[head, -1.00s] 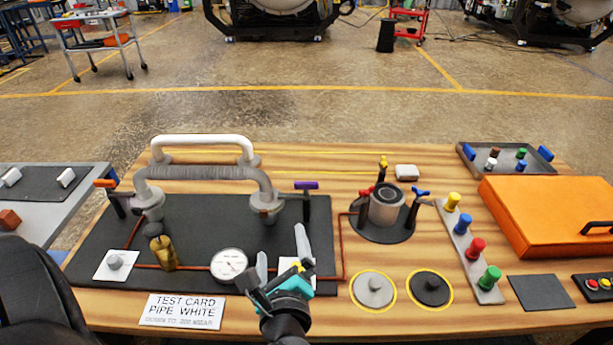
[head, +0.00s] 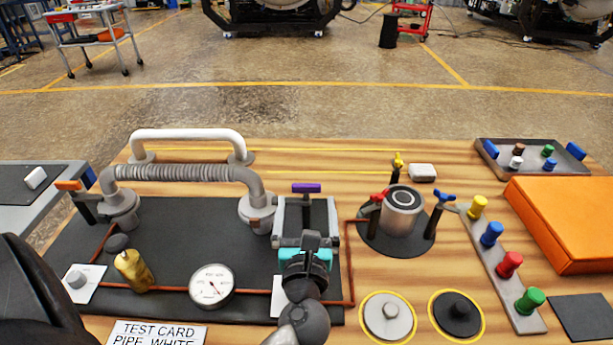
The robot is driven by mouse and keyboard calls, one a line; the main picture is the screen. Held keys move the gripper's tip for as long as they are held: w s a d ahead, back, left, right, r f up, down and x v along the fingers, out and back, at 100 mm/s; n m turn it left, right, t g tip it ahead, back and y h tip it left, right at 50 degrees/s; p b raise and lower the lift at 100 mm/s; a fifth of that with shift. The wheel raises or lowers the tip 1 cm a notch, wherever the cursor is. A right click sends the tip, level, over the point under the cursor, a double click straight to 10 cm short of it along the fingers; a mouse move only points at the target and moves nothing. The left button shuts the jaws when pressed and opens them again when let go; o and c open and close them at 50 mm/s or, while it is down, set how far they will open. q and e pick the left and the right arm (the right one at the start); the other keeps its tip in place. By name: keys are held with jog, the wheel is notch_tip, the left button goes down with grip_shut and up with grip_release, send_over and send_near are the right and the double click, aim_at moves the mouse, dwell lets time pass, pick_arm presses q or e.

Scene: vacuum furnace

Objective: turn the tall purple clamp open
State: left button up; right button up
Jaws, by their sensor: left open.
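The tall purple clamp (head: 306,188) has a purple crossbar on a dark upright post, just right of the pipe's right flange (head: 257,210) in the head view. The bar lies across, left to right. My left gripper (head: 306,208) is open, its two grey fingers pointing away from me on either side of the dark post, below the purple bar in the picture. I cannot tell whether the fingers touch the clamp. My wrist and the teal gripper body hide the post's foot. My right gripper is not in view.
An orange-handled clamp (head: 70,186) stands at the left flange. A ribbed pipe (head: 185,173) and a white pipe (head: 190,135) lie behind. A gauge (head: 212,286) and brass valve (head: 132,270) are near left. A grey cylinder (head: 402,210) with small handles stands right.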

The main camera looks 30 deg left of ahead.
aim_at(306, 185)
pick_arm(q)
jog(key=x, duration=0.9)
jog(key=shift+a, duration=0.1)
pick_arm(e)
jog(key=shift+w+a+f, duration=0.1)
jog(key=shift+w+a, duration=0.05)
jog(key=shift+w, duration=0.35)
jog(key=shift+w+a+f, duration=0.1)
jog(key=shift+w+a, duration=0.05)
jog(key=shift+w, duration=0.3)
pick_arm(q)
jog(key=shift+c, duration=0.2)
jog(key=c, duration=0.6)
grip_shut()
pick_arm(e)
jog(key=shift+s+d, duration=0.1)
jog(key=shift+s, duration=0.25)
